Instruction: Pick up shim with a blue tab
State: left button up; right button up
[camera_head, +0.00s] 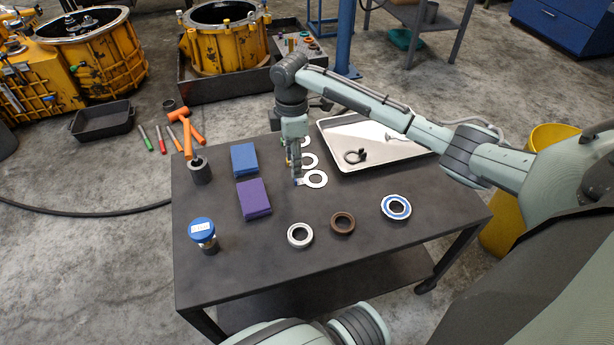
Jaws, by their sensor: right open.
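The shim with a blue tab (316,179) is a flat white ring lying on the dark table, nearest of a row of shims. Its small blue tab points left. My right gripper (296,179) reaches down from above with its fingers at the tab. It is open; whether the fingers straddle or touch the tab cannot be told. Two more white shims, a middle one (310,160) and a far one (305,142), lie behind it, their tabs partly hidden by the gripper. My left gripper is out of view.
A blue block (244,159) and a purple block (254,198) lie left of the shims. A metal tray (400,155) stands to the right. A silver ring (300,235), a brown ring (342,222) and a blue-white bearing (396,207) lie in front.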

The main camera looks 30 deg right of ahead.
jog(key=f, duration=0.3)
jog(key=shift+s+f, duration=0.35)
jog(key=shift+f, duration=0.6)
grip_shut()
